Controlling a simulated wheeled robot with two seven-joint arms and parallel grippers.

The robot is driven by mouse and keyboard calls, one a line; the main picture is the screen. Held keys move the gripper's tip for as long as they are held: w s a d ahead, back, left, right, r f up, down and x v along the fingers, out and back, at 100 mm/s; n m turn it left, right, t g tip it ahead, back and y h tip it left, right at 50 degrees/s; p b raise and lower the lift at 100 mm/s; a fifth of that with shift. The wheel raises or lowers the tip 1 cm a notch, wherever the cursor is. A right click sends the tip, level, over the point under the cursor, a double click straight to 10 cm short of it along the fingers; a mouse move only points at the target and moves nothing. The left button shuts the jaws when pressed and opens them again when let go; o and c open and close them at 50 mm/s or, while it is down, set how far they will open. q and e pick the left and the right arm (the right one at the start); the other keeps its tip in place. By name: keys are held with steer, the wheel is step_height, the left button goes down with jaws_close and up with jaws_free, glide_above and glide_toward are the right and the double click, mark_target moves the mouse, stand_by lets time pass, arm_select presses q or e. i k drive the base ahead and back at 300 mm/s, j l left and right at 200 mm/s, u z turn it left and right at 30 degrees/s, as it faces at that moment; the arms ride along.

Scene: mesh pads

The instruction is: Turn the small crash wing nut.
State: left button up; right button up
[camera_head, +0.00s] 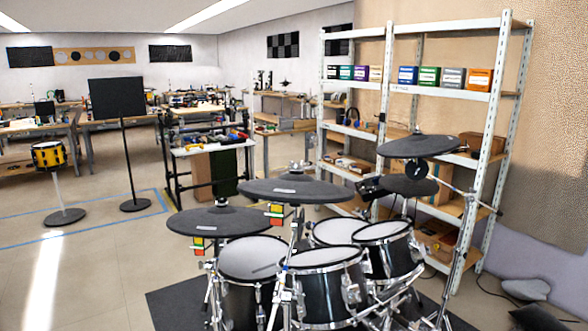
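A drum kit with dark cymbal pads stands in the lower middle. A cymbal at the left (218,222), one in the middle (296,190) and a higher one at the right (417,146) are on stands. A small fitting shows on top of the left cymbal (223,201). Larger fittings sit on top of the middle cymbal (295,167). The top fitting of the right cymbal (419,131) is tiny. I cannot tell which cymbal is the small crash, or make out a wing nut's wings. Neither gripper is in view.
Mesh-headed drums (255,258) crowd below the cymbals on a dark mat (165,304). A white shelf unit (387,85) with boxes stands behind at the right. A black music stand (118,100) and yellow drum (49,155) stand left. Floor at lower left is clear.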

mark_target(295, 169)
steer(key=k+l+u, duration=0.15)
steer(key=k, duration=0.2)
steer(key=i+j+z, duration=0.1)
steer(key=i+j, duration=0.15)
steer(key=i+j+z, duration=0.1)
steer(key=j, duration=0.25)
steer(key=i+j+z, duration=0.1)
steer(key=i+j, duration=0.2)
steer(key=i+j+z, duration=0.1)
steer(key=j, duration=0.3)
steer(key=i+j+z, duration=0.1)
steer(key=i+j, duration=0.2)
